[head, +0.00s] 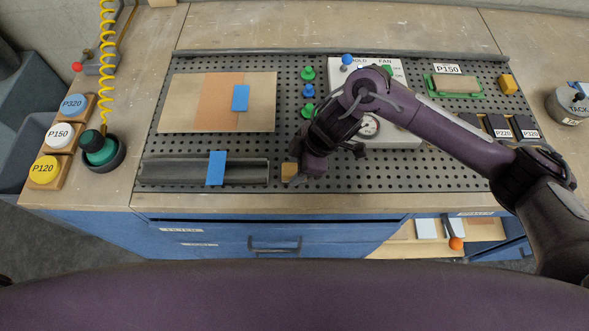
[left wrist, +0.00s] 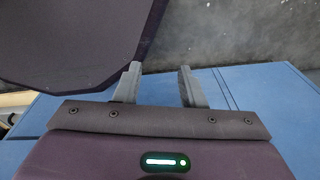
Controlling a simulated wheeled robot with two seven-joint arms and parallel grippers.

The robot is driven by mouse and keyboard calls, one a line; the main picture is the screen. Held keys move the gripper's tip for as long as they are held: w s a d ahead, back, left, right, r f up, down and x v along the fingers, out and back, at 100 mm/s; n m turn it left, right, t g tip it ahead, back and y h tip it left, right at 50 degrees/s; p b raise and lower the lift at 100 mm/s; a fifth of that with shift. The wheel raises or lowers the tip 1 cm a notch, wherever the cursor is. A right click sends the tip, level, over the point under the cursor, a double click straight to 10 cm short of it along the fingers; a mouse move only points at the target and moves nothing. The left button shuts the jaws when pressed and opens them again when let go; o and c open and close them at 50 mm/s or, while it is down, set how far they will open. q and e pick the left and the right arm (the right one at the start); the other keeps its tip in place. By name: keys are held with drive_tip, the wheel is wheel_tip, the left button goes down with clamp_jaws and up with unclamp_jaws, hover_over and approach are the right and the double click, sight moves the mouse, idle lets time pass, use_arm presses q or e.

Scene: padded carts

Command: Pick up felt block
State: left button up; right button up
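A small tan-yellow block (head: 289,170), which looks like the felt block, sits on the perforated board near its front edge, just right of the grey channel piece. My right gripper (head: 298,178) is low over the board right beside this block, with a grey fingertip at its right side. The wrist hides most of the fingers, so I cannot tell whether they are closed on it. A similar yellow block (head: 508,84) stands at the board's far right. My left gripper (left wrist: 158,76) is open and empty in the left wrist view, over blue drawer fronts and floor.
The grey channel (head: 170,172) with blue tape and a wooden panel (head: 185,100) lie on the left of the board. Green and blue knobs (head: 308,73), a gauge box (head: 408,133) and dark sanding blocks (head: 497,126) are nearby. Labelled discs (head: 73,104) stand at left.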

drive_tip(key=c, duration=0.7)
use_arm(q)
drive_tip(key=shift+s, duration=0.65)
use_arm(e)
drive_tip(key=shift+o, duration=0.2)
drive_tip(key=shift+r, duration=0.1)
